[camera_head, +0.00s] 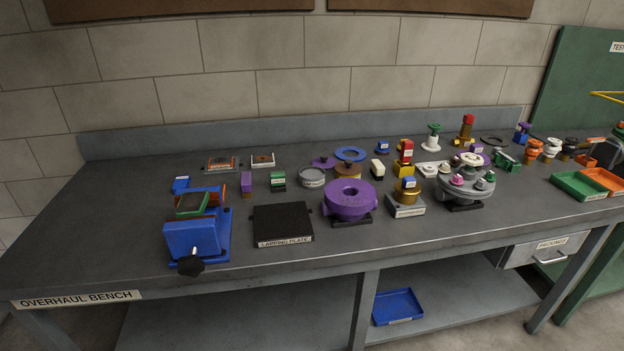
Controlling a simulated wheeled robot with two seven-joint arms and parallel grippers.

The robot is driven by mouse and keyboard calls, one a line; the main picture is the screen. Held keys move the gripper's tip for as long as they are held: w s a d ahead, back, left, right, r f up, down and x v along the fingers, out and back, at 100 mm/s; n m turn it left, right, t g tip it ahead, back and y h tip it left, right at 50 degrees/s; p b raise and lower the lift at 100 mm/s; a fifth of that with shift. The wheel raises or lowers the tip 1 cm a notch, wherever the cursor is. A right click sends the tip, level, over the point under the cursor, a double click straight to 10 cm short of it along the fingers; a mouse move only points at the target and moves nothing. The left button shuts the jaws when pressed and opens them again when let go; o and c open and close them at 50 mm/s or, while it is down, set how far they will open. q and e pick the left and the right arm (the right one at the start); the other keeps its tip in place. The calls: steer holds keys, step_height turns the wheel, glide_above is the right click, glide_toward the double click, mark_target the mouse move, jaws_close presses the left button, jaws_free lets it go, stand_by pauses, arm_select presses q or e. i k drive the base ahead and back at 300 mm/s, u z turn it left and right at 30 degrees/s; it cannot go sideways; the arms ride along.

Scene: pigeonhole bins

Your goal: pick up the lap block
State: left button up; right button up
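I cannot tell for sure which piece is the lap block, because the small labels are too tiny to read. Several small blocks stand on the bench near the black lapping plate (283,222). A purple and brown block (246,185) stands behind the plate's left side. A green block with a white label (278,181) stands just behind the plate. A cream and black block (377,169) stands farther right, behind the purple ring-shaped body (350,199). Neither of my grippers is in view.
A blue vise (197,238) stands left of the plate. A grey round fixture (465,189) with several knobs stands right of centre. Green (578,187) and orange trays (603,181) lie far right. The bench's front left (100,250) is clear. A blue tray (397,306) lies on the lower shelf.

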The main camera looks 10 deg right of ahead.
mark_target(278, 179)
steer(key=u, duration=0.35)
steer(key=i, duration=0.45)
steer(key=u, duration=0.3)
